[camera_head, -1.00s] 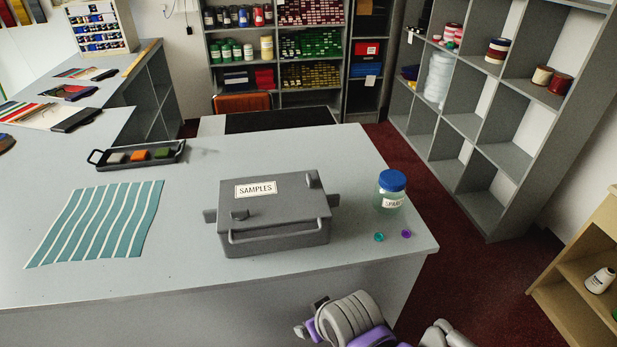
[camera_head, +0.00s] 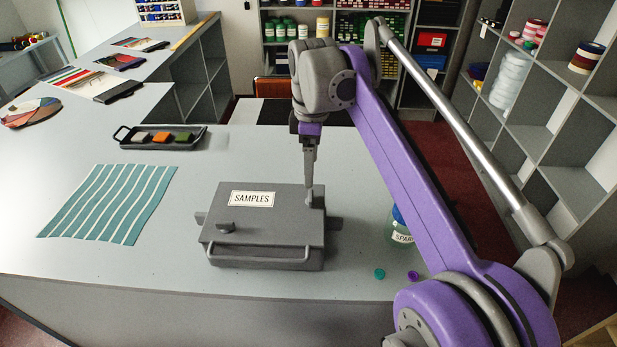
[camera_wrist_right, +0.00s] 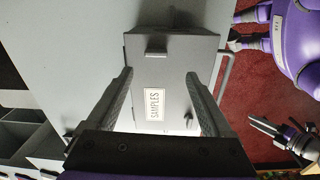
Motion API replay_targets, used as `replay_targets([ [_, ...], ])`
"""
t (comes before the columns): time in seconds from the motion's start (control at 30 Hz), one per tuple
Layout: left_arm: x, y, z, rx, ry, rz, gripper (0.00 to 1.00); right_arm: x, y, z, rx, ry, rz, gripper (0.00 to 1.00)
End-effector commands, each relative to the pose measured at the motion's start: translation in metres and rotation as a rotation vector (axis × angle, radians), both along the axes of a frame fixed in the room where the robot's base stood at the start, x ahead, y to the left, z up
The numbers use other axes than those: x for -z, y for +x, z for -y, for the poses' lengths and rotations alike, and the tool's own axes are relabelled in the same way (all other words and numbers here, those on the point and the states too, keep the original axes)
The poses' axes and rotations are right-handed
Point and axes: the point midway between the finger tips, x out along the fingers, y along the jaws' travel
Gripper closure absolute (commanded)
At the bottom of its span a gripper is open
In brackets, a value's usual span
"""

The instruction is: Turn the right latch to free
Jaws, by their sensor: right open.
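The grey box (camera_head: 262,215) with a "SAMPLES" label stands closed on the counter. Its right latch (camera_head: 317,202) is at the lid's back right corner, partly covered by my gripper in the head view. The left latch (camera_head: 232,227) is at the front left. My left gripper (camera_wrist_right: 258,124) shows small in the wrist view; its opening is unclear.
A jar with a blue lid (camera_head: 396,215) stands right of the box, partly behind my right arm. A teal cap (camera_head: 379,274) and a purple cap (camera_head: 413,276) lie in front.

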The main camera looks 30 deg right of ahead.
Motion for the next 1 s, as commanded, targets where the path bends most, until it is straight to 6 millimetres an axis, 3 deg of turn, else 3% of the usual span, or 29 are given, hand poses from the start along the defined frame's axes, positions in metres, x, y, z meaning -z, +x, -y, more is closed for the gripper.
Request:
replay_targets([
  [0.13, 0.0, 0.0, 0.0, 0.0, 0.0, 0.0, 0.55, -0.007, 0.006, 0.007, -0.056, 0.005, -0.027, 0.15],
  [0.27, 0.002, -0.001, 0.0, 0.0, 0.0, -0.002, 0.55, 0.0, 0.007, 0.008, -0.068, 0.006, -0.032, 0.15],
  [0.7, 0.013, -0.006, 0.0, 0.0, 0.0, -0.012, 0.55, 0.077, 0.006, 0.007, -0.067, 0.007, -0.031, 0.15],
  [1.0, 0.015, -0.007, 0.0, 0.0, 0.0, -0.013, 0.55, 0.099, 0.007, 0.007, -0.066, 0.006, -0.03, 0.15],
])
